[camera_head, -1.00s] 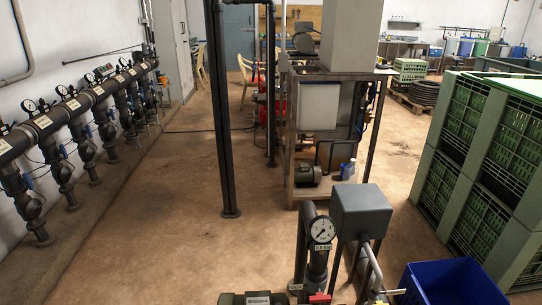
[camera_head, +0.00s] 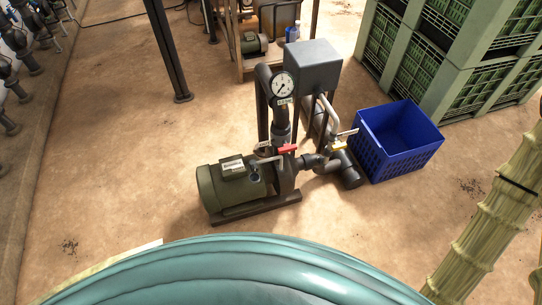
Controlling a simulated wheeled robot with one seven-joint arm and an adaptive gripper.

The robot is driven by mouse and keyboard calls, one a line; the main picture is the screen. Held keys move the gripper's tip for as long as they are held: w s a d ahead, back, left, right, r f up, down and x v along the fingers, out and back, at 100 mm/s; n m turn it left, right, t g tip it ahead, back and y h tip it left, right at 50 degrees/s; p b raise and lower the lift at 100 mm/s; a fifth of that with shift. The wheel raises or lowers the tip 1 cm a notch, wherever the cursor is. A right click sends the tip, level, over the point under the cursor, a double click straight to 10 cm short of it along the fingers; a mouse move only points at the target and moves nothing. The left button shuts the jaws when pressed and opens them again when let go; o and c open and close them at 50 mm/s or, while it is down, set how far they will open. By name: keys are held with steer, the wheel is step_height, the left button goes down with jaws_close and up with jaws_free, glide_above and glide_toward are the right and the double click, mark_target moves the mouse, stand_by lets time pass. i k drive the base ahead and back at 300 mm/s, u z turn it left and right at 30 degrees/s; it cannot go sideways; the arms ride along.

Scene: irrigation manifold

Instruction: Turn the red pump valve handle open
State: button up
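The red pump valve handle (camera_head: 287,149) is a small lever on top of the pump's pipework, just below the round pressure gauge (camera_head: 283,86). It lies roughly level across the picture. The pump has a dark green motor (camera_head: 232,184) on its left and dark grey pipes on its right. My gripper is not in view, and nothing is seen touching the handle.
A second, yellow handle (camera_head: 339,147) sits on the pipe to the right. A grey box (camera_head: 300,66) stands behind the gauge. A blue crate (camera_head: 397,142) is right of the pump, with stacked green crates (camera_head: 455,95) beyond. The floor left of the pump is clear.

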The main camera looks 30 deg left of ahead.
mark_target(286, 148)
steer(key=k, duration=0.65)
steer(key=u, duration=0.55)
steer(key=k, duration=0.65)
steer(key=u, duration=0.5)
steer(key=i, duration=1.3)
steer(key=z, duration=0.1)
